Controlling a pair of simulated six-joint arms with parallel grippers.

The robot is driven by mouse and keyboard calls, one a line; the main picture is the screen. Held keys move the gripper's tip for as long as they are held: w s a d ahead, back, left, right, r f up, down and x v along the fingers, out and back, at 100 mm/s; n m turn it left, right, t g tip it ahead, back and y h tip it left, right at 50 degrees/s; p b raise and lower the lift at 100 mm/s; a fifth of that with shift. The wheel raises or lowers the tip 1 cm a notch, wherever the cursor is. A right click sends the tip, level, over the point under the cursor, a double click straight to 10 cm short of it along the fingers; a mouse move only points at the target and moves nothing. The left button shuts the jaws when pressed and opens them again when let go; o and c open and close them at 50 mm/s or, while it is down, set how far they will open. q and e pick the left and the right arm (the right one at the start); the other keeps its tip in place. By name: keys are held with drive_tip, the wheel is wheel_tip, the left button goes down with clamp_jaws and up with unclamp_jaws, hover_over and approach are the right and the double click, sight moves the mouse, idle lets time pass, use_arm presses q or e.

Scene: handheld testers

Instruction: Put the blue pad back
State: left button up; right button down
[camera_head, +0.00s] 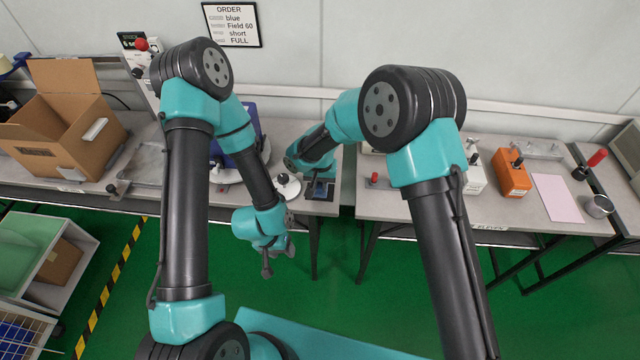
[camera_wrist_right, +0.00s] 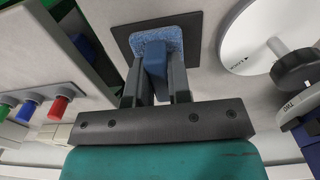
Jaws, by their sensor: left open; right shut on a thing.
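The blue pad (camera_wrist_right: 148,36) has a speckled light-blue face and a darker blue block-shaped grip in the right wrist view. My right gripper (camera_wrist_right: 155,75) is shut on that grip, one finger on each side. The pad lies over a dark square plate (camera_wrist_right: 193,28); I cannot tell whether it touches the plate. In the head view my right gripper (camera_head: 319,186) is low over the front of the left table, with the pad mostly hidden there. My left gripper (camera_head: 274,258) is open and empty, hanging in front of the table edge.
A white round dial (camera_head: 288,187) stands beside the right gripper, close also in the wrist view (camera_wrist_right: 245,40). A gap separates the two tables. An open cardboard box (camera_head: 60,130) is at the left. An orange tester (camera_head: 511,174) and pink sheet (camera_head: 557,197) are at the right.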

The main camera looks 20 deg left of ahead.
drive_tip(key=shift+f, duration=0.25)
drive_tip(key=shift+f, duration=0.1)
drive_tip(key=c, duration=1.1)
unclamp_jaws()
drive_tip(key=shift+o, duration=0.2)
wheel_tip(320, 180, up, 12)
